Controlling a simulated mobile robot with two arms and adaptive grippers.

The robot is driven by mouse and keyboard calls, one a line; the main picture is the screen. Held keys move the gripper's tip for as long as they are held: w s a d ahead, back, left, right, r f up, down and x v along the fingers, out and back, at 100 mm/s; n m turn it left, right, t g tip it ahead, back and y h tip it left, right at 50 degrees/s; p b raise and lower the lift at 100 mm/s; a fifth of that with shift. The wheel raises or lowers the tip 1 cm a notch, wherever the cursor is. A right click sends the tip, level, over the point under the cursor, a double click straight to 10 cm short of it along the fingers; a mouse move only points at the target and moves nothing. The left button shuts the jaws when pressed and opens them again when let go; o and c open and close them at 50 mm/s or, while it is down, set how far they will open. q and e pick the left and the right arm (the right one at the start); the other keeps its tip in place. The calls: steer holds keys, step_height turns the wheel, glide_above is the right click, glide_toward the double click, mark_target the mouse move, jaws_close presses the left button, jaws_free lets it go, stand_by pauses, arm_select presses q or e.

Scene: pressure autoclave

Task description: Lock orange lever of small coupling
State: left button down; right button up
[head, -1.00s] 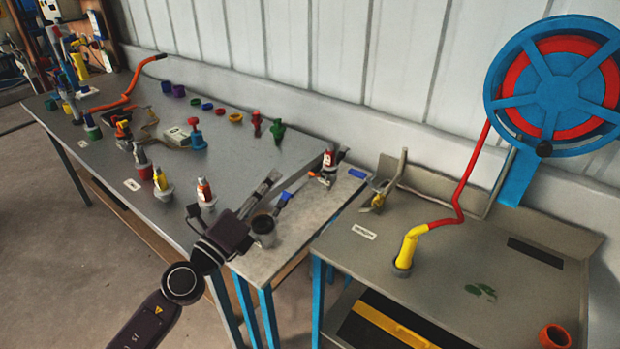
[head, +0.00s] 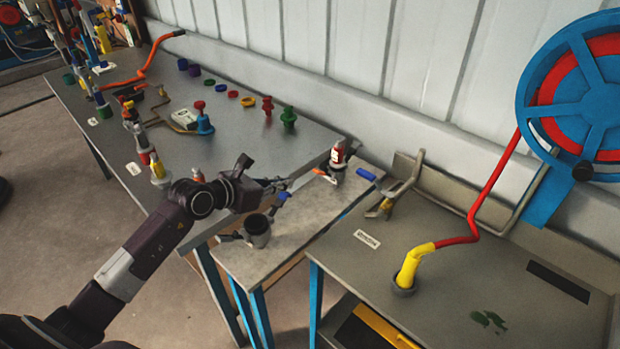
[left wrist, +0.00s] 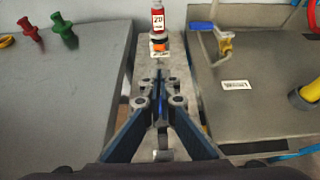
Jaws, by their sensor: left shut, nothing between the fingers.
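The small coupling (head: 337,158), red with a white label, stands upright at the far end of the narrow grey table. My right gripper is out of view.
The large table (head: 240,145) at left carries several fittings.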

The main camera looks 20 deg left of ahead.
arm_select(q)
steer(key=shift+w+d+f, duration=0.1)
steer(key=shift+w, duration=0.1)
steer(key=p+x, duration=0.1)
steer(key=x, duration=0.8)
steer(key=shift+w+d+f, duration=0.15)
steer(key=shift+w, duration=0.2)
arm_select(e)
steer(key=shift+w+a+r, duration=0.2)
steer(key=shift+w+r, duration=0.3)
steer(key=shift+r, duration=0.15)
